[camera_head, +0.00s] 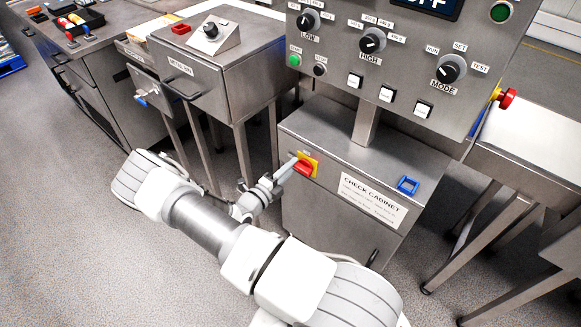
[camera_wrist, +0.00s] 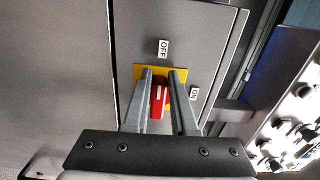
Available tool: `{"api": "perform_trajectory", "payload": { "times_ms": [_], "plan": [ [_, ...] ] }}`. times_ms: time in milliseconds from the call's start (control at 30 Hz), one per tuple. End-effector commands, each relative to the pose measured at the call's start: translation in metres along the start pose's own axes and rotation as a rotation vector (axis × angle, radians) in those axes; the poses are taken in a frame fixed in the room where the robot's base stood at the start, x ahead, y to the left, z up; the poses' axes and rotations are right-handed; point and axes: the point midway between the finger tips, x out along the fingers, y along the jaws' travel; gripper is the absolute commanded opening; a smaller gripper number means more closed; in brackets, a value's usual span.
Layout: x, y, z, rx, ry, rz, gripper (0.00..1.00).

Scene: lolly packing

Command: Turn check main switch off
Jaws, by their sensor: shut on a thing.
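The check main switch is a red handle (camera_head: 303,169) on a yellow plate (camera_head: 313,158), on the front of the check cabinet (camera_head: 310,207). My gripper (camera_head: 291,166) reaches it from the left and front. In the wrist view my gripper (camera_wrist: 162,76) has one finger on each side of the red handle (camera_wrist: 158,100) and is shut on it. The yellow plate (camera_wrist: 161,69) shows behind the fingertips. An OFF label (camera_wrist: 163,49) is above the plate and an ON label (camera_wrist: 194,93) is to its right. The handle's white mark runs roughly up the picture, toward OFF.
A control panel (camera_head: 345,75) with knobs and buttons stands above the cabinet. A blue square frame (camera_head: 408,185) lies on the cabinet's top. A steel cabinet with a drawer (camera_head: 196,84) stands at the left. The grey floor (camera_head: 60,190) is clear at the left.

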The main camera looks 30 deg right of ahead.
Motion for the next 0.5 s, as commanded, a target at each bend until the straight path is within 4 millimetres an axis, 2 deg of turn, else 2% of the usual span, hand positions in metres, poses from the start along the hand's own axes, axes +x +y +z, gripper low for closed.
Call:
{"api": "perform_trajectory", "payload": {
  "times_ms": [33,200,233,300,367,500],
  "plan": [
    [-0.0012,0.0055,-0.01,-0.009,0.019,0.01,0.0],
    [-0.0011,0.0053,-0.01,-0.008,0.02,0.01,0.0],
    [-0.0011,0.0053,-0.01,-0.008,0.02,0.01,0.3],
    [-0.001,0.0051,-0.01,-0.007,0.02,0.01,0.43],
    [-0.0008,0.0042,-0.0089,-0.005,0.018,0.008,0.54],
    [-0.0006,0.0026,-0.0068,-0.003,0.015,0.005,0.55]
  ]
}}
